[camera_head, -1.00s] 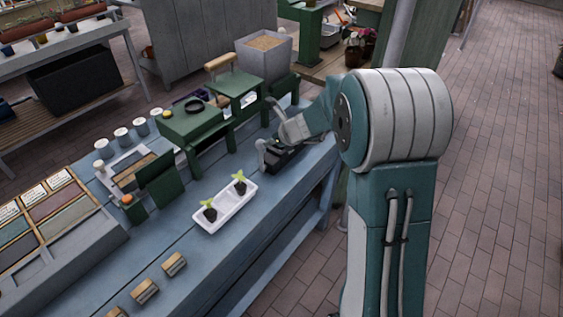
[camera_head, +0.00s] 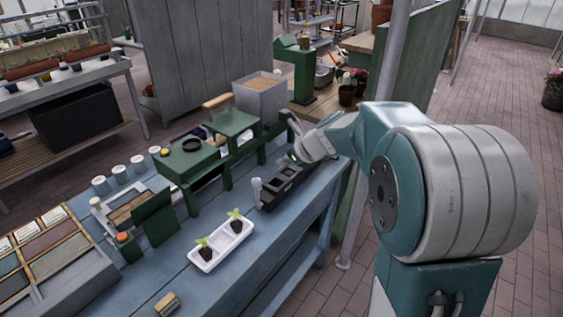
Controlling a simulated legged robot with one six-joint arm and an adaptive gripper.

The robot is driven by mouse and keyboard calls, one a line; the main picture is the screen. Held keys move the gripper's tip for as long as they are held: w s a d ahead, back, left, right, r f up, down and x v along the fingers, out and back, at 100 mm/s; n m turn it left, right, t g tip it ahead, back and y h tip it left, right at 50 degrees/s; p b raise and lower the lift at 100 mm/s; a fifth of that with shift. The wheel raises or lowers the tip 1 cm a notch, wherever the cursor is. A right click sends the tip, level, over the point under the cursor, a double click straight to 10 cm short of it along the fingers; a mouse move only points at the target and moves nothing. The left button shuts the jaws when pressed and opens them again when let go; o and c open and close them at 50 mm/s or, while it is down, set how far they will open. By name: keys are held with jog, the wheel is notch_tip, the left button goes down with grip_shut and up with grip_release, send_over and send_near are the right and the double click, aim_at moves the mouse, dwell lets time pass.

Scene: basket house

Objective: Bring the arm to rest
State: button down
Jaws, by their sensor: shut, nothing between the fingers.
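My arm reaches from the right of the head view toward the far end of the blue-grey bench (camera_head: 190,285). Its end, with my gripper (camera_head: 297,153), is small and light grey, above the back end of a black tray (camera_head: 272,194). The fingers look closed with nothing held, though their tips are hard to make out. I cannot tell whether they touch the tray. My large teal and white joint fills the right foreground.
A white tray with two seedlings (camera_head: 221,244) sits on the bench, left of the black tray. Green stands (camera_head: 190,160) and a grey box of grain-like material (camera_head: 260,95) are behind. A metal post (camera_head: 378,120) rises beside the arm. Brick floor lies open at right.

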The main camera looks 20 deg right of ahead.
jog(key=s+a+r+n+g+h, duration=0.1)
jog(key=s+a+r+n, duration=0.2)
jog(key=s+n, duration=0.5)
jog(key=s+a+r+n+g+h, duration=0.1)
jog(key=s+a+r+n, duration=0.1)
jog(key=s+n, duration=0.55)
jog(key=s+d+f+n+h, duration=0.1)
jog(key=s+n+h, duration=0.2)
jog(key=s+n, duration=1)
jog(key=shift+s+d+f, duration=0.15)
jog(key=shift+s+d, duration=0.2)
jog(key=shift+s, duration=0.7)
jog(key=shift+n, duration=0.25)
